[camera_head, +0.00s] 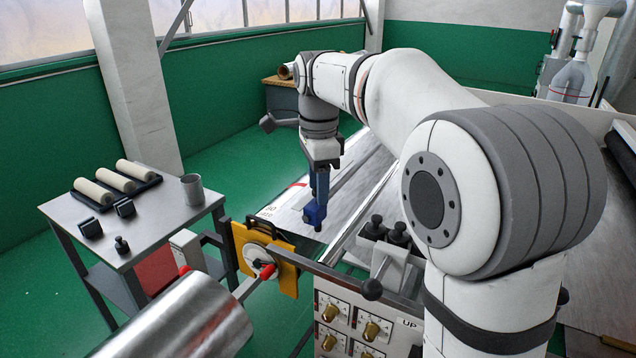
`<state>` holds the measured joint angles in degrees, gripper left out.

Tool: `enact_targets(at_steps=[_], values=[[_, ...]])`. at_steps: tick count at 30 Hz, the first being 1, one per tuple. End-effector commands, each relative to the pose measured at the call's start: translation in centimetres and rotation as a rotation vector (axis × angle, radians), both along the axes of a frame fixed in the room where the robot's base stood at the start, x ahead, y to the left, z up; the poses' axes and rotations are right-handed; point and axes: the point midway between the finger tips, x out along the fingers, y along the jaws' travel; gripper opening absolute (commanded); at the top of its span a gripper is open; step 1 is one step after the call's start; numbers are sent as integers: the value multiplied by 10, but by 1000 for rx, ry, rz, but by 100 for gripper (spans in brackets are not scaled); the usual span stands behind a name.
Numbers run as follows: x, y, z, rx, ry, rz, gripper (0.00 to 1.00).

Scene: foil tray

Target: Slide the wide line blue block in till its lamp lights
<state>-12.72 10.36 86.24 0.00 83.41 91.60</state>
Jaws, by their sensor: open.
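A small blue block (314,214) stands at the near end of a pale metal strip with printed marks, in the middle of the head view. My gripper (319,192) points straight down just above and behind the block. Its jaws are open, though seen nearly edge-on, and the gap between the fingers is hard to make out. I cannot tell whether the fingers touch the block or stand around it. A lit lamp is not discernible at this size.
A grey side table (160,228) at left holds pale rollers (115,178), a mug (192,189) and small black parts. A yellow plate (262,250) with a red-handled lever, a knob panel (350,325) and a large metal roller (185,320) lie in front. My arm hides much of the right.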

Motion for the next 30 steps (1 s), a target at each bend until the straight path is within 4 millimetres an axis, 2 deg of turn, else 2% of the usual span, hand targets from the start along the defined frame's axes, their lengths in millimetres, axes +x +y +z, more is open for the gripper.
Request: enact_targets(at_steps=[6,22,30], values=[[0,1,0,0,0,1,43],[0,1,0,0,1,2,0],[0,1,0,-1,2,2,0]])
